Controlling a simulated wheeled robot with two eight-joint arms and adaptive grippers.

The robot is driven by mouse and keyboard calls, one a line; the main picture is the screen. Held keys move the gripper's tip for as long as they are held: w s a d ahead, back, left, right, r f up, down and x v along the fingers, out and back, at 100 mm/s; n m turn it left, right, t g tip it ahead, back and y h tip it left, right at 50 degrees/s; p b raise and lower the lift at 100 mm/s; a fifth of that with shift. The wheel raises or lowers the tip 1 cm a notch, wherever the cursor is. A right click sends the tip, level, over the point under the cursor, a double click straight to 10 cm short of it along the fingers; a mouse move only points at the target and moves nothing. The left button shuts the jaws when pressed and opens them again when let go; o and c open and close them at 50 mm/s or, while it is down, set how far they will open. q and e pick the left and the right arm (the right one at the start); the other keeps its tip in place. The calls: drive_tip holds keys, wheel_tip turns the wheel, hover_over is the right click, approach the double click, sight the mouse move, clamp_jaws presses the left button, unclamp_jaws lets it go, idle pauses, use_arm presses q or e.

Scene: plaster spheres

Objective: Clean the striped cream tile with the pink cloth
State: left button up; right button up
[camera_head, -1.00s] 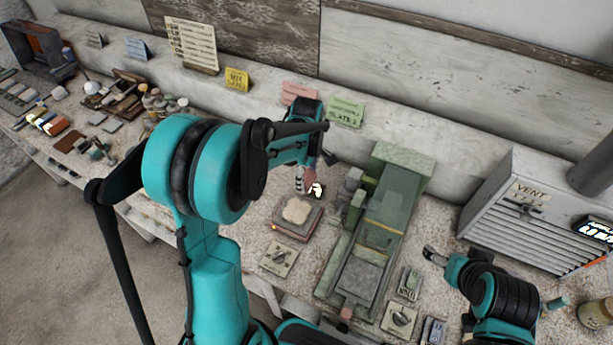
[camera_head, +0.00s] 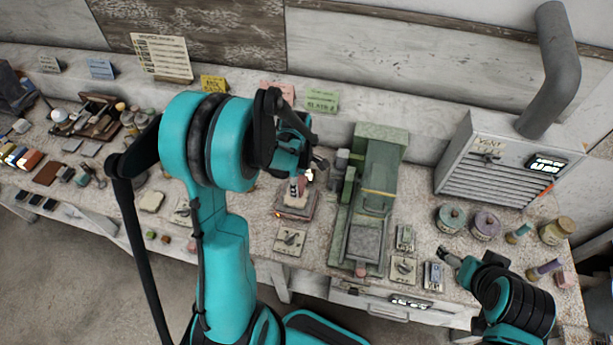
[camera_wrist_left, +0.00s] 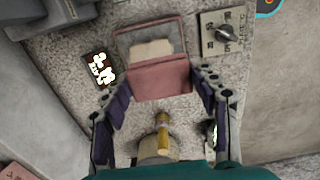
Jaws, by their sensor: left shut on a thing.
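My left gripper (camera_head: 300,176) is over the small square stand just left of the green machine. In the left wrist view its fingers (camera_wrist_left: 155,88) are on either side of the pink cloth (camera_wrist_left: 159,82), a thick folded-looking pad, and shut on it. The cream tile (camera_wrist_left: 151,48) shows past the cloth, on a grey square bed; the cloth hides its near part. I cannot make out its stripes, nor whether the cloth touches it. In the head view the gripper covers most of the tile. My right gripper (camera_head: 447,257) is at the bench's front right, apart from these things; its fingers are too small to judge.
The green machine (camera_head: 370,195) stands close right of the stand. A dial plate (camera_head: 290,241) lies in front of it. A vent box (camera_head: 495,165) and several jars (camera_head: 485,224) are at the right. Tools and blocks (camera_head: 100,120) crowd the bench's left.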

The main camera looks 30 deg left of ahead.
use_arm(q)
drive_tip(key=shift+w+d+f+b, duration=0.1)
drive_tip(key=shift+f+b, duration=0.25)
drive_tip(key=shift+f, duration=0.1)
drive_tip(key=b, duration=0.3)
hover_over(300, 201)
wheel_tip(300, 201, down, 4)
drive_tip(key=shift+f, duration=0.2)
drive_tip(key=shift+w+f+b, duration=0.1)
drive_tip(key=shift+f+b, duration=0.75)
drive_tip(key=shift+f, duration=0.1)
drive_tip(key=shift+f, duration=0.2)
